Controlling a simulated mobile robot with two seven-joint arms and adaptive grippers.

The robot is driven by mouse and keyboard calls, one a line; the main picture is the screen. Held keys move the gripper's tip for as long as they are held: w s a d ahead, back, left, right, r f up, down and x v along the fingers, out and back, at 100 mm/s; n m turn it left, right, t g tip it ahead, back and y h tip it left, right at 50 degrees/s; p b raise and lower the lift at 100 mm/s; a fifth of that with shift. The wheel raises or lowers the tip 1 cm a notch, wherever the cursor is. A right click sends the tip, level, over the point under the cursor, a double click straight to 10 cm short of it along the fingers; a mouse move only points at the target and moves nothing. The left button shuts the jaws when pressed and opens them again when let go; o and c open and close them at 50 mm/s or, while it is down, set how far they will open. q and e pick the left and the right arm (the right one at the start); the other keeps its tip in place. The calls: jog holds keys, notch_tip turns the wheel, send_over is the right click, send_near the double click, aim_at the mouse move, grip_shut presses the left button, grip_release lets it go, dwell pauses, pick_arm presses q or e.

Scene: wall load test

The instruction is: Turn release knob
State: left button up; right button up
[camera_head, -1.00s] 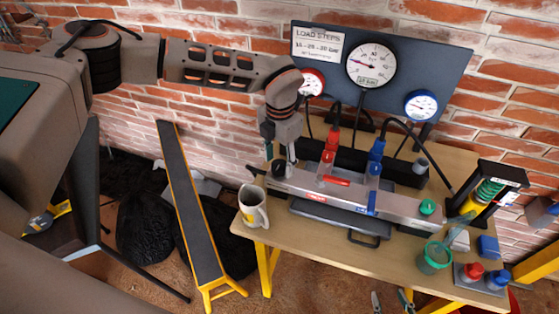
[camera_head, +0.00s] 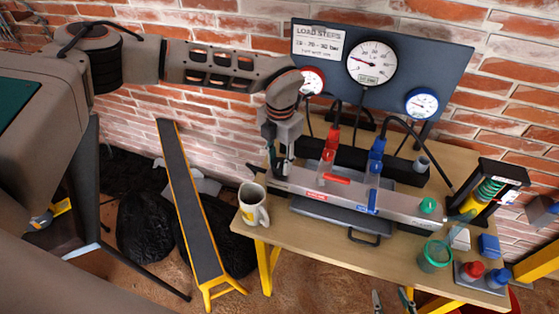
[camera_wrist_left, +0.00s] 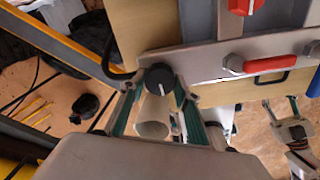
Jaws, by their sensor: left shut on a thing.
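The release knob is a round black knob (camera_wrist_left: 158,77) with a pale line, at the left end of the grey metal manifold (camera_head: 330,192). My left gripper (camera_head: 279,166) reaches down onto this end from above. In the left wrist view its teal-lined fingers (camera_wrist_left: 158,84) stand on both sides of the knob and are shut on it. In the head view the fingers mostly hide the knob. My right gripper (camera_head: 391,296) shows only its fingertips at the bottom edge, spread apart and empty; it also shows in the left wrist view (camera_wrist_left: 283,106).
A white mug (camera_head: 253,206) stands close below the knob end. Red (camera_head: 330,145) and blue (camera_head: 376,155) fittings rise from the manifold. A gauge board (camera_head: 375,75) stands behind. A green cup (camera_head: 435,256) and bottles are at the right. The front tabletop is mostly clear.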

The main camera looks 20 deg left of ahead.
pick_arm(q)
jog(key=n+b, duration=0.1)
jog(key=n, duration=0.3)
jog(key=shift+f+b, duration=0.1)
jog(key=shift+b, duration=0.2)
jog(key=n+b, duration=0.1)
jog(key=n, duration=0.3)
jog(key=shift+n, duration=0.3)
jog(key=n, duration=0.4)
jog(key=shift+n, duration=2.3)
jog(key=o, duration=1.1)
